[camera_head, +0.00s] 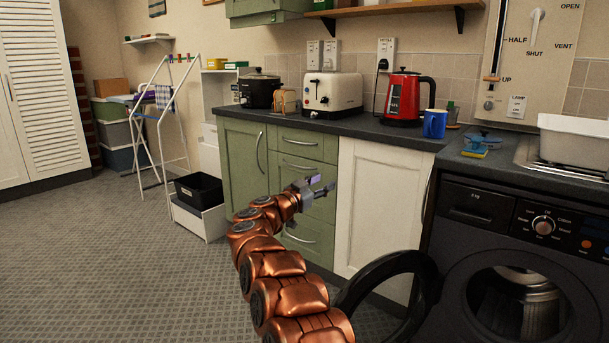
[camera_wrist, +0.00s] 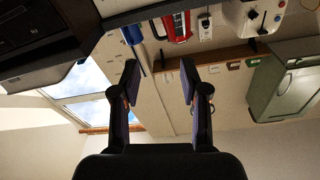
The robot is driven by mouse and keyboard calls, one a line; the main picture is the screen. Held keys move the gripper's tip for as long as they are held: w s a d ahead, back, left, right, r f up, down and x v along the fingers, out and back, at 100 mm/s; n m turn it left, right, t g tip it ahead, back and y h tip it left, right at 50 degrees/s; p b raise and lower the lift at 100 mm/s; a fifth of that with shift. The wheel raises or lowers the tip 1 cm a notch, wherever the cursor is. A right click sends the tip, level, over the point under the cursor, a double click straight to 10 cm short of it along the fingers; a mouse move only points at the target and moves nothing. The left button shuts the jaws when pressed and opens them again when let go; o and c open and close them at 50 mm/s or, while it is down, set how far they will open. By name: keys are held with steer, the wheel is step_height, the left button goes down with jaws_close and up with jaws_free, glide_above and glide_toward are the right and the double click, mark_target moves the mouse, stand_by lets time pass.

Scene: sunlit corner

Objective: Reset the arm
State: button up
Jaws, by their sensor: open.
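My copper arm reaches up from the bottom of the head view. My gripper (camera_head: 328,185) is open and empty in front of the green drawers (camera_head: 303,180), below the worktop. In the wrist view my gripper (camera_wrist: 160,72) shows two dark fingers spread apart with nothing between them. That view is upside down and looks up past the worktop to the wall and ceiling.
The dark worktop (camera_head: 385,135) carries a toaster (camera_head: 332,95), a red kettle (camera_head: 404,97), a blue mug (camera_head: 434,124) and a black slow cooker (camera_head: 259,90). A washing machine (camera_head: 520,250) with its round door (camera_head: 425,275) open stands right. Floor (camera_head: 110,250) at left is clear.

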steer(key=a+r+n+t+y+p, duration=0.1)
steer(key=a+r+n+y+p, duration=0.1)
steer(key=r+y+p, duration=0.3)
steer(key=w+a+r+n+t+y, duration=0.1)
steer(key=a+r+n+t+y, duration=0.15)
steer(key=r, duration=0.35)
steer(key=a+r+n+t+y+p, duration=0.1)
steer(key=a+r+n+y+p, duration=0.15)
steer(key=r, duration=0.35)
steer(key=s+a+r+n+g+y+p, duration=0.4)
steer(key=s+r+n+g+y+p, duration=0.15)
steer(key=s+y+p, duration=0.45)
steer(key=s+d+f+g+h+p, duration=0.2)
steer(key=s+d, duration=0.6)
steer(key=s, duration=1.1)
steer(key=s+d+f+m+g+h+p, duration=0.1)
steer(key=s+d+g+p, duration=0.6)
steer(key=s, duration=1.1)
steer(key=s+d+f+g+h+p, duration=0.3)
steer(key=s+d, duration=0.6)
steer(key=s, duration=1)
steer(key=g+h+p, duration=0.1)
steer(key=g+p, duration=0.1)
steer(key=g, duration=0.1)
steer(key=shift+s+d+m, duration=0.2)
steer(key=shift+s+m, duration=0.1)
steer(key=shift+m, duration=0.05)
